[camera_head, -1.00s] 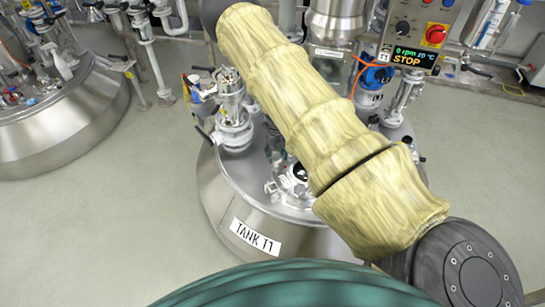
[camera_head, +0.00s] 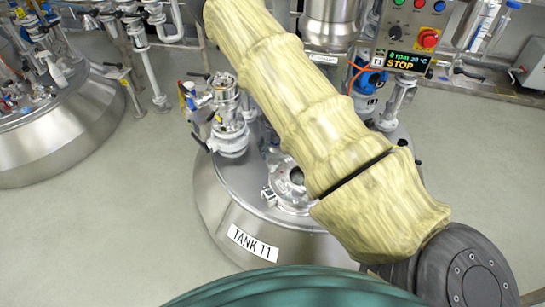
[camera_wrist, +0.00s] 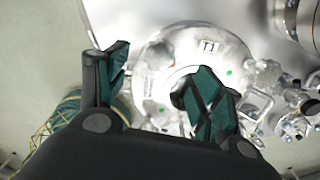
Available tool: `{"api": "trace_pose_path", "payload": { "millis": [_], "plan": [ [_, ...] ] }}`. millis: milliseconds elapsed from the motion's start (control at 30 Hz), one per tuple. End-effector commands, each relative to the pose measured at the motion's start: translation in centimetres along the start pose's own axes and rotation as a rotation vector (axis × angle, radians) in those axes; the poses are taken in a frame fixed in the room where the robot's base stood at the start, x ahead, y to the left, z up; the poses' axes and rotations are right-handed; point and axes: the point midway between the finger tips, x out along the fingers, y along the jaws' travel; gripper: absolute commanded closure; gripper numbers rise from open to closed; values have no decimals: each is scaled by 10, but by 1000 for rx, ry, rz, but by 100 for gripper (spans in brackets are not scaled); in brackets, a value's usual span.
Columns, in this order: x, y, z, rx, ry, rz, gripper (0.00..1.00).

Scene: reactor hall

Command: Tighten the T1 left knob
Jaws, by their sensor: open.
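Tank T1 (camera_head: 225,205) stands in the middle of the head view, with its label facing me. My arm crosses over its top and hides much of it; my gripper is out of sight there. In the wrist view my gripper (camera_wrist: 160,62) is open and nothing shows between its fingers. Behind the fingers is a round shiny lid (camera_wrist: 226,55) marked T1. Metal fittings (camera_wrist: 265,75) sit at the lid's right side, apart from the fingers. I cannot tell which part is the left knob; my right finger and gripper body hide part of the lid.
A control box (camera_head: 412,32) with a STOP display stands behind the tank at right. A valve fitting (camera_head: 230,125) rises from the tank top at left. Another tank (camera_head: 65,150) stands at far left. The floor (camera_head: 140,240) between the tanks is clear.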

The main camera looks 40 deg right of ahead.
Motion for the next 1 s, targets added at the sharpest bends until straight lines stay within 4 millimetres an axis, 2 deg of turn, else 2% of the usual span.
{"api": "trace_pose_path", "payload": {
  "millis": [33,200,400,1000],
  "plan": [
    [-11,1,1,-1,-2,0,33],
    [-37,0,1,0,-2,0,33],
    [-56,0,0,-1,-1,-1,33],
    [-61,0,0,0,0,0,33]
  ]
}}
